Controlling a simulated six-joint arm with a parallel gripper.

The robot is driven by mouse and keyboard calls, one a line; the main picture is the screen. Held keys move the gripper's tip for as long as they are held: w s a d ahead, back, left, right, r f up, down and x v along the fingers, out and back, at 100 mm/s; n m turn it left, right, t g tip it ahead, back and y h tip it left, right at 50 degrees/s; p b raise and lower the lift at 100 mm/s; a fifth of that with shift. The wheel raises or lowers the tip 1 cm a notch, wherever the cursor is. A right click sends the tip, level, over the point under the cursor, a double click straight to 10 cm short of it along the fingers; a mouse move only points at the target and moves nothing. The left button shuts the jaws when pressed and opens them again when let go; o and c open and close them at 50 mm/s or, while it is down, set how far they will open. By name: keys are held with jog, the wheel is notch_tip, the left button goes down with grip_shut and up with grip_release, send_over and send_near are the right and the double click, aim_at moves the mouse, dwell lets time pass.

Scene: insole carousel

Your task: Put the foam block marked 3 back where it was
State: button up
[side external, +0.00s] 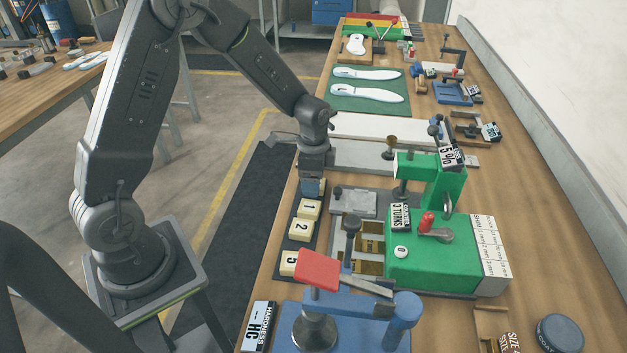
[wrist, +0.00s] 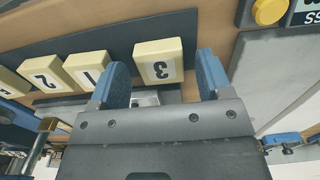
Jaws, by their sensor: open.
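The foam block marked 3 (wrist: 158,60) is cream-coloured and lies, number up, at one end of a row on a dark strip (wrist: 115,37). My gripper (wrist: 163,66) is open, with one blue finger on each side of this block. I see a gap at each side, but cannot tell whether the fingers reach down to its height. In the side external view my gripper (side external: 314,188) points down over the far end of the strip and hides block 3. Blocks 1 (side external: 309,209) and 2 (side external: 301,229) follow in the row, then block 5 (side external: 290,262).
A green machine (side external: 430,262) with a red-tipped lever stands right of the row. Gold-coloured pockets (side external: 370,245) lie between them. A blue fixture with a red pad (side external: 318,269) stands at the near end. A pale rail (side external: 345,154) lies beyond my gripper.

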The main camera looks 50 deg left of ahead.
notch_tip(320, 180, up, 11)
jog(key=s+d+r+n+t, duration=0.2)
jog(key=s+d+r+n, duration=0.1)
jog(key=s, duration=0.7)
jog(key=s+d+r+n+t, duration=0.3)
jog(key=s+r+n, duration=0.3)
jog(key=s+r, duration=0.2)
jog(key=shift+s+d+t, duration=0.3)
jog(key=shift+s+d, duration=0.1)
jog(key=shift+s, duration=0.5)
jog(key=shift+r, duration=0.1)
